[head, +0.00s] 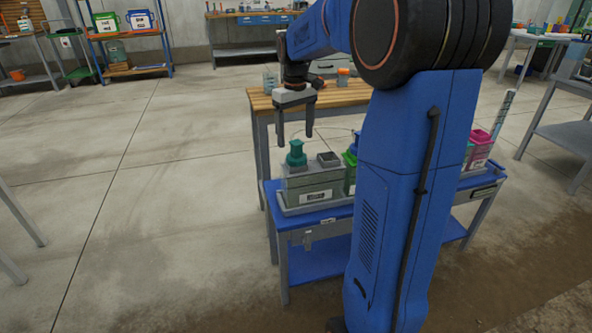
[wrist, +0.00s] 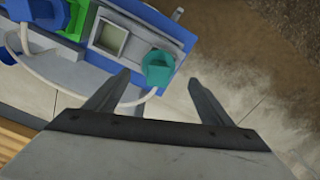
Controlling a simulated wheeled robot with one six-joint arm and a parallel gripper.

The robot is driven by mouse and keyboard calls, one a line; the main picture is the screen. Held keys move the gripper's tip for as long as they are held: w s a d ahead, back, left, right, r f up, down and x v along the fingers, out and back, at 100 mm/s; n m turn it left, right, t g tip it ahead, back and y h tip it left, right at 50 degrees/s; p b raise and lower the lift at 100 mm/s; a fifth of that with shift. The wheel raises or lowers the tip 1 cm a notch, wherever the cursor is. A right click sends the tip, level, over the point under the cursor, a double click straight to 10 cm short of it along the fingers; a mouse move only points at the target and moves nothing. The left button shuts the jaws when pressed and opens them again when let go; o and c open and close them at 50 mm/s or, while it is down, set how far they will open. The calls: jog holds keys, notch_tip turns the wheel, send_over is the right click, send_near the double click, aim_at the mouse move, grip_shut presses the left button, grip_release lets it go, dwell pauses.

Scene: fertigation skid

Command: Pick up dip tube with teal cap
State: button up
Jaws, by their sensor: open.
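The teal cap (head: 297,153) of the dip tube stands on top of a grey-green tank (head: 312,186) at the left end of the blue skid. The tube below the cap is hidden inside the tank. In the wrist view the teal cap (wrist: 158,68) shows beyond the fingertips, roughly between them sideways. My gripper (head: 295,136) is open and empty, pointing down, with its fingers above and near the cap in the head view. My gripper also shows in the wrist view (wrist: 160,85), with both fingers apart. I see no contact with the cap.
A square grey opening (head: 328,159) sits beside the cap on the tank. A bright green cap (head: 349,158) and a magenta-capped tank (head: 480,145) stand further right, partly behind my arm. A pale hose (wrist: 50,80) loops near the tank. A wooden-topped table (head: 340,93) stands behind.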

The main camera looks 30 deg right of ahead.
aim_at(297, 151)
jog(key=shift+d+f, duration=0.2)
jog(key=shift+f, duration=3.3)
jog(key=c, duration=1.6)
jog(key=shift+c, duration=0.2)
jog(key=shift+r, duration=0.1)
